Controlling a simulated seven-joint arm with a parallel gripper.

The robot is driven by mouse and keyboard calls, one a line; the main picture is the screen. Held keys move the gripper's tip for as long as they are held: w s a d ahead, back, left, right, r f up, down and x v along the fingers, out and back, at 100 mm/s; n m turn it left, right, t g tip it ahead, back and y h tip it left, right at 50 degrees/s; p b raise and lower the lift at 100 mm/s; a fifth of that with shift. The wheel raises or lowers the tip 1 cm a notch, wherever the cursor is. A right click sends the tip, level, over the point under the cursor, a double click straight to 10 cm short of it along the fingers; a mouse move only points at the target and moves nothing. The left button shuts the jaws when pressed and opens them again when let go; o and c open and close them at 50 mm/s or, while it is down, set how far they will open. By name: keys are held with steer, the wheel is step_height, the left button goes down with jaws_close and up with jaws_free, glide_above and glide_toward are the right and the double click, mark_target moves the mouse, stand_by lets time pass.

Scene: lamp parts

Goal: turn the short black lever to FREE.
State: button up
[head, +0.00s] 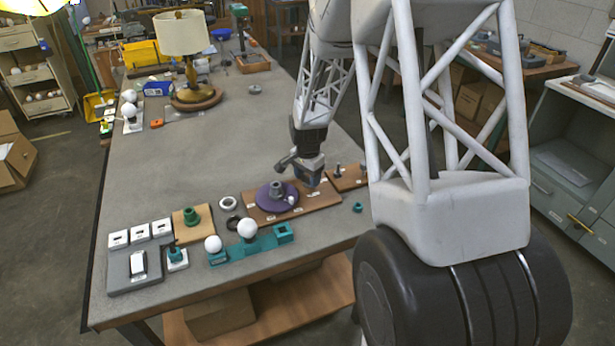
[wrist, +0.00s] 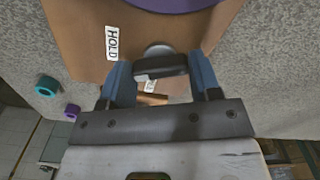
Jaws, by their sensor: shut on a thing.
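The short black lever (wrist: 168,70) sits between the two blue fingers of my gripper (wrist: 160,66) in the wrist view. My gripper is shut on it. The lever stands on a brown wooden board (wrist: 75,35) with a round pale metal part just behind it. A white label reading HOLD (wrist: 112,43) lies left of the lever. Another label (wrist: 150,88) near the lever is partly hidden, so I cannot read it. In the head view my gripper (head: 310,178) is low over the right part of the board (head: 320,196), and the lever is hidden behind it.
A purple disc (head: 272,203) with a grey hub is on the board's left part. A smaller board with a dark post (head: 338,170) stands close on the right. A teal ring (head: 358,207) lies nearby. White bulbs on a teal holder (head: 262,243) stand in front. The table's middle is clear.

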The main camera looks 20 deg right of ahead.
mark_target(307, 178)
steer(key=n, duration=0.6)
steer(key=shift+n, duration=0.3)
steer(key=n, duration=0.6)
steer(key=shift+n, duration=0.3)
steer(key=o, duration=0.9)
steer(key=shift+r, duration=0.15)
steer(key=shift+r, duration=3.75)
steer(key=shift+r, duration=0.1)
